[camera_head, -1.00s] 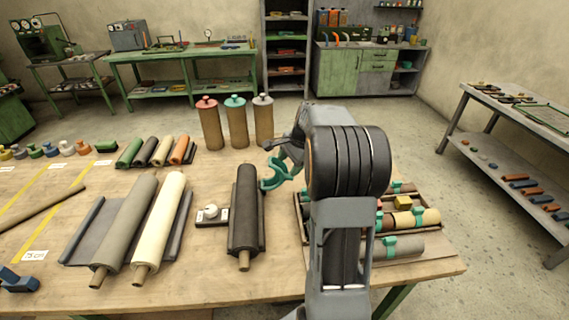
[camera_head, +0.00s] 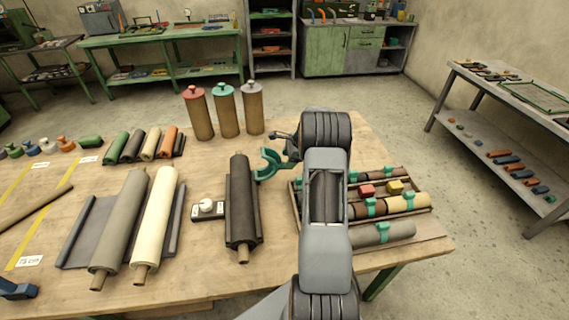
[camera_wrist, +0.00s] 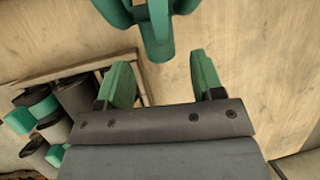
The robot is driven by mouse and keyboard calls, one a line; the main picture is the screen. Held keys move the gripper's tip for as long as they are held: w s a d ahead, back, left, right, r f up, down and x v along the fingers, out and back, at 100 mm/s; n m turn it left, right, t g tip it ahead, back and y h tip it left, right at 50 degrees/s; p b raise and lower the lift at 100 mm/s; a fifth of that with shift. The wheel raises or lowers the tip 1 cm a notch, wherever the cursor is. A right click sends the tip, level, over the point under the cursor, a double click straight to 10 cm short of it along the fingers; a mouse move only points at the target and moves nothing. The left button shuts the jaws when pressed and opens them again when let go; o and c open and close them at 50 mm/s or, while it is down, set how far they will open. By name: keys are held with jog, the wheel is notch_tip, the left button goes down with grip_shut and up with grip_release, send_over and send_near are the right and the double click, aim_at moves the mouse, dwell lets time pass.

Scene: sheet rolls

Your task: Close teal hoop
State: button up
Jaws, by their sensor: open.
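The teal hoop (camera_head: 268,165) is an open C shape, just beyond the black roll (camera_head: 243,205). Its gap faces right, toward my arm. In the wrist view part of the hoop (camera_wrist: 152,28) fills the top middle, cut off by the frame edge. My gripper (camera_wrist: 158,62) has its two green fingers apart with nothing between them. The hoop is beyond the fingertips; I cannot tell whether they touch. In the head view my wrist is just right of the hoop and my fingers are mostly hidden. What supports the hoop is unclear.
A tray (camera_head: 432,208) of rolls with teal hoops lies right of my arm, partly hidden by it. A cream roll (camera_head: 157,220) and grey roll (camera_head: 120,225) lie left. Three capped canisters (camera_head: 227,112) stand behind. Bare tabletop lies around the hoop.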

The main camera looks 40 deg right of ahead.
aim_at(284, 163)
jog(key=shift+x, duration=2)
jog(key=shift+c, duration=0.2)
grip_shut()
